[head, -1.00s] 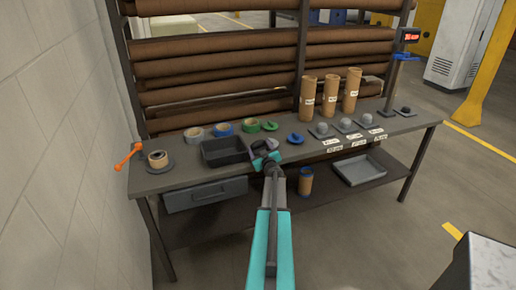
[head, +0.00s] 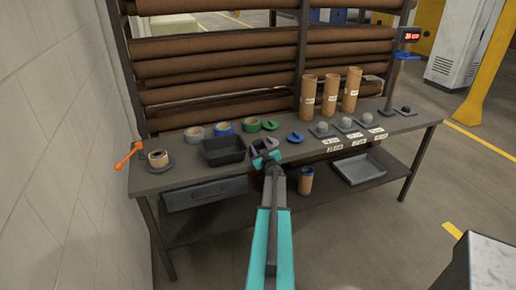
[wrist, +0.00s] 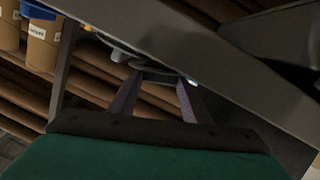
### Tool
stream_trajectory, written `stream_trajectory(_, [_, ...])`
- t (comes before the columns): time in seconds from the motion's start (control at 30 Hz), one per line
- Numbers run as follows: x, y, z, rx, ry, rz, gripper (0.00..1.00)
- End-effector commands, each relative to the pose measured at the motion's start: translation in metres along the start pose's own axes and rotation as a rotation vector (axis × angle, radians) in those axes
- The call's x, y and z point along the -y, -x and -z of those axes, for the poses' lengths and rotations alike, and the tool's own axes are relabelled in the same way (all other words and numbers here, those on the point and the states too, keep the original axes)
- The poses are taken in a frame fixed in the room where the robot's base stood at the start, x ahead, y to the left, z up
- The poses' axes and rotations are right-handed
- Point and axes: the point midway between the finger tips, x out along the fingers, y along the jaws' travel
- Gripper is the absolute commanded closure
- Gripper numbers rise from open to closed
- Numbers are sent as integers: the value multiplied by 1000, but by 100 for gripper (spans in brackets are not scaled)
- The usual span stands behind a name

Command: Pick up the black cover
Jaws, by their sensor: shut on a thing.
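The black cover (head: 263,144), a dark grey notched piece, is at the front edge of the workbench, right of the black tray. My gripper (head: 266,159) reaches it from the front and is shut on it. In the wrist view, the cover (wrist: 160,75) shows as a thin dark edge at the fingertips of my gripper (wrist: 160,85). Whether the cover still touches the bench I cannot tell. The fingers hide part of it.
A black tray (head: 223,151) stands left of the cover. Cardboard tubes (head: 308,97) stand to the right. An orange crank (head: 128,155) is at the left end.

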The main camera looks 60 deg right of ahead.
Motion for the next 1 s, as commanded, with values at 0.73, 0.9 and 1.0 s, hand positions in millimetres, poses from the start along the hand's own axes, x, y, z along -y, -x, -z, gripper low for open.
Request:
stream_trajectory(0.73, [-11, 22, 33, 1, -1, -1, 82])
stream_trajectory(0.9, [-11, 45, 34, 0, 0, -1, 82])
stream_trajectory(1.0, [-11, 58, 34, 0, 1, -1, 82])
